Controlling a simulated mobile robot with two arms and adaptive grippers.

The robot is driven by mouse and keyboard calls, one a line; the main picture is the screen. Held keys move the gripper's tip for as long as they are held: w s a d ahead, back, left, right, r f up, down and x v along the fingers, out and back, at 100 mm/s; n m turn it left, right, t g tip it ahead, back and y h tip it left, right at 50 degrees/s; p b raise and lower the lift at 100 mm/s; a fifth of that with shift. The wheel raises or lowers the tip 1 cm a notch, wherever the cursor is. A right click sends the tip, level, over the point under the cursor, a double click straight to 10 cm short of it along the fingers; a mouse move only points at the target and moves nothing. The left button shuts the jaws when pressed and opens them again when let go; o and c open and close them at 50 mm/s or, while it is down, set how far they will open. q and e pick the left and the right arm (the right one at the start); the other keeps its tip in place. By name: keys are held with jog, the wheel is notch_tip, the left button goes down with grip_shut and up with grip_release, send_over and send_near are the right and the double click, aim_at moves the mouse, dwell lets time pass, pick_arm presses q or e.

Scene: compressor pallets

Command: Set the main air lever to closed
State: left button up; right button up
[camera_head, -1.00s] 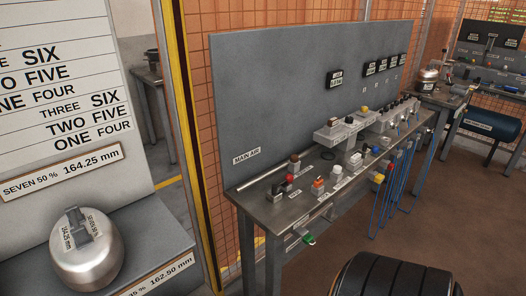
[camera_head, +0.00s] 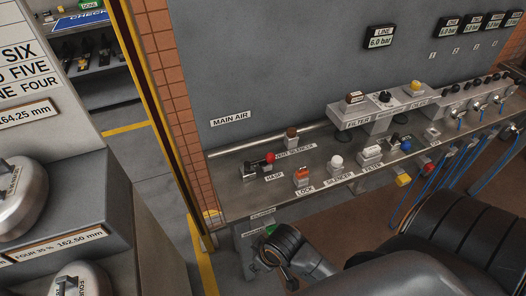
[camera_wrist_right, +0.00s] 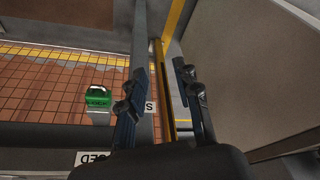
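The MAIN AIR label (camera_head: 230,119) is on the grey back panel. Below it on the bench, at the left end, a dark lever with a red knob (camera_head: 269,158) sits behind the HASP label. I take this to be the main air lever; its setting cannot be read here. My right arm reaches in from the lower right in the head view, its end low in front of the bench, apart from the lever. In the right wrist view my right gripper (camera_wrist_right: 163,95) has its fingers apart with nothing between them. The lever is not identifiable there. My left gripper is not in view.
The steel bench (camera_head: 232,205) carries an orange-and-white lock block (camera_head: 302,176), a white knob (camera_head: 336,161) and other fittings. A green block (camera_wrist_right: 98,97) shows in the right wrist view. A yellow-edged post (camera_head: 160,110) stands left of the bench. Metal vessels are at far left.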

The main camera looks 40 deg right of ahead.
jog(key=w+a+r+n, duration=0.3)
jog(key=r, duration=0.5)
notch_tip(320, 180, up, 20)
jog(key=f+n+g+h, duration=0.1)
jog(key=n+g, duration=0.2)
jog(key=n, duration=0.6)
send_over(260, 162)
jog(key=f, duration=0.4)
jog(key=f+p, duration=0.1)
jog(key=f, duration=0.3)
jog(key=f+p, duration=0.1)
jog(key=f, duration=0.3)
jog(key=shift+w+d+f, duration=0.15)
jog(key=shift+d, duration=0.25)
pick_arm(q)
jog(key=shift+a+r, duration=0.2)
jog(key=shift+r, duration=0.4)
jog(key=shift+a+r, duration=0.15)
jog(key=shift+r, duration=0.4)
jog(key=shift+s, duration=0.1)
pick_arm(e)
grip_shut()
